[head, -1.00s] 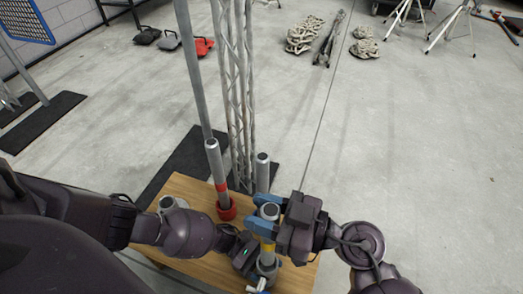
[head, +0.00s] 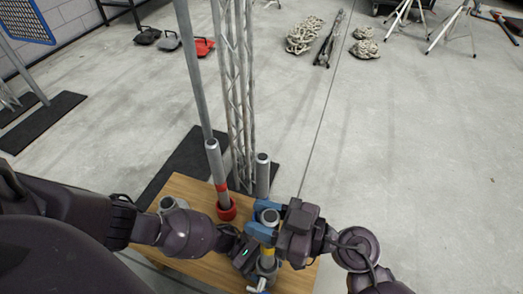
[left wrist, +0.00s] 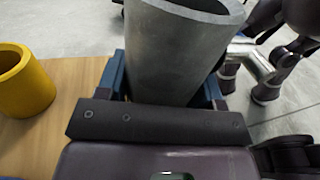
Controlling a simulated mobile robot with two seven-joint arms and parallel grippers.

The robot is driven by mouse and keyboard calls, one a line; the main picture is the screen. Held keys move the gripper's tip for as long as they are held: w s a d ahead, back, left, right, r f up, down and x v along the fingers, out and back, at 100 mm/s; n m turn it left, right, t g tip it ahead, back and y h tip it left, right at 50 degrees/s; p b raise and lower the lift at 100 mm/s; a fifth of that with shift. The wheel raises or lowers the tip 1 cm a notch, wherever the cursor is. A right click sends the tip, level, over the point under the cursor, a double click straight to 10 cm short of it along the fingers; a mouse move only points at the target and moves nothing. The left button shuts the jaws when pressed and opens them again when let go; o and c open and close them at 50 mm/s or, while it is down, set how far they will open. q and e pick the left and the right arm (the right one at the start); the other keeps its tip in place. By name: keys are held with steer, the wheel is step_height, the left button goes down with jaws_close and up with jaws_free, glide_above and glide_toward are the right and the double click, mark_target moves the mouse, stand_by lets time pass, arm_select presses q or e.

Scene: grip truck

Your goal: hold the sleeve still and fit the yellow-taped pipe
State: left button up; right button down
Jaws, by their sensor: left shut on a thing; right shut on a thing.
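My left gripper (head: 257,260) is shut on the sleeve from the left. In the left wrist view the sleeve (left wrist: 180,50) fills the space between the blue fingers.
The wooden table (head: 190,190) carries a red-taped pipe (head: 216,165) in a red cup (head: 227,211). A yellow cup (left wrist: 22,82) shows in the left wrist view. A truss tower (head: 238,90) rises behind the table.

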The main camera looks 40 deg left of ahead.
steer(key=shift+f, duration=0.75)
stand_by(0.4)
steer(key=shift+f, duration=0.45)
steer(key=shift+f, duration=0.2)
steer(key=shift+f, duration=1.8)
steer(key=shift+f, duration=0.45)
steer(key=c, duration=0.7)
jaws_free()
steer(key=shift+o, duration=0.2)
steer(key=v, duration=1.2)
